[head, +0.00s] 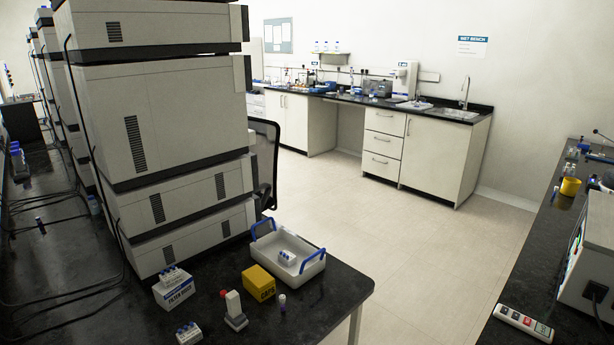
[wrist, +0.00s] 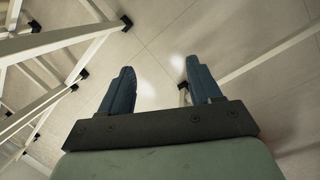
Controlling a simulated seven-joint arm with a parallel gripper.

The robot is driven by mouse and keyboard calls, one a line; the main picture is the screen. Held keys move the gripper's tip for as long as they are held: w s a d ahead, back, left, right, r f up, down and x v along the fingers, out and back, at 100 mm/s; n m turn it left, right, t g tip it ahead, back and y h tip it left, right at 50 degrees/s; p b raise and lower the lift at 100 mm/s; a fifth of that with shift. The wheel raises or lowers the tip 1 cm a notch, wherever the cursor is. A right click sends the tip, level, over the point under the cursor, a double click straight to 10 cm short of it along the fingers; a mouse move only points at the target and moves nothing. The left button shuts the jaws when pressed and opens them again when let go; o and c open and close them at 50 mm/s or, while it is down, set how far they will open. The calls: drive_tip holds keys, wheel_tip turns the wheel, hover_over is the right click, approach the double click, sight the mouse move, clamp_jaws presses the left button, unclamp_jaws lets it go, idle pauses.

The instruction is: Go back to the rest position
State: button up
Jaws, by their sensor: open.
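My gripper (wrist: 157,80) shows in the wrist view with its two blue fingers apart and nothing between them. Below it in that view are pale floor tiles (wrist: 160,45) and white metal frame legs (wrist: 60,42). My gripper and arm do not show in the head view.
In the head view, stacked instruments (head: 165,120) stand on a black bench (head: 330,290). A white tray with blue handles (head: 308,272), a yellow box (head: 259,283) and a white labelled box (head: 174,290) stand near its end. Open floor (head: 420,220) lies between the benches.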

drive_tip(key=s+a+f+m+g, duration=0.1)
drive_tip(key=s+a+f, duration=0.1)
drive_tip(key=s, duration=0.7)
drive_tip(key=s+a+f+m+g+y, duration=0.1)
drive_tip(key=s+a+f+g, duration=0.1)
drive_tip(key=s, duration=0.6)
drive_tip(key=s+a+f+g+y, duration=0.1)
drive_tip(key=s+a+f+g, duration=0.1)
drive_tip(key=s, duration=0.7)
drive_tip(key=shift+s+f+m, duration=0.3)
drive_tip(key=shift+f+m, duration=0.1)
drive_tip(key=shift+f, duration=0.1)
